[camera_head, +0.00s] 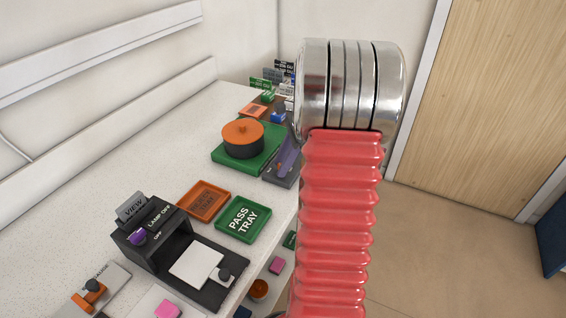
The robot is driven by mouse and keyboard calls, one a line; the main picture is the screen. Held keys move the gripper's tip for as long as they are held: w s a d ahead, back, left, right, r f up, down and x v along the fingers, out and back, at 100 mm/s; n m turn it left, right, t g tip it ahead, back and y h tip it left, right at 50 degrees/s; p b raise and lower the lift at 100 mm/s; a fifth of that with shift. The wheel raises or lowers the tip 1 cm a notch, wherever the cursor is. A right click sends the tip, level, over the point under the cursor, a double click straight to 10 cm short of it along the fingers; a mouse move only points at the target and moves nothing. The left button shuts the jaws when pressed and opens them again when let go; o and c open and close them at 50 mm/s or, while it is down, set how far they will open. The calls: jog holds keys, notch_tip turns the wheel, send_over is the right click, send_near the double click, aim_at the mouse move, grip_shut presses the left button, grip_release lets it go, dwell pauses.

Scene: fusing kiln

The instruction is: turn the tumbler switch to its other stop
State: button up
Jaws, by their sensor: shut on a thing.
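I cannot tell for sure which part is the tumbler switch. A purple knob (138,237) sits on the front of a black viewing box (150,262), beside lettering that reads LAMP OFF and OFF. A purple slab (289,157) tilts up from a grey base (281,175), partly behind my arm. My red ribbed arm with its silver joint rises through the middle right. My gripper does not show, so its relation to any of these is hidden.
A green tray (262,207) reads PASS TRAY, beside an orange tray (223,201). A dark pot with an orange lid (243,134) stands on a green board (219,157). Small signs and blocks crowd the far end. Open floor (450,240) and a wooden door (490,100) lie right.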

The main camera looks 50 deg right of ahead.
jog(key=n, duration=0.2)
jog(key=n+g, duration=0.2)
jog(key=n, duration=0.1)
jog(key=shift+w+d+n+y, duration=0.2)
jog(key=shift+w+n+y, duration=0.05)
jog(key=shift+n+y, duration=0.05)
jog(key=n+g, duration=0.2)
jog(key=n, duration=0.2)
jog(key=shift+w+n, duration=0.15)
jog(key=shift+n, duration=0.25)
jog(key=shift+r, duration=0.1)
jog(key=o, duration=1)
jog(key=shift+o, duration=0.2)
jog(key=v, duration=1.3)
jog(key=shift+r, duration=0.25)
jog(key=shift+w, duration=0.1)
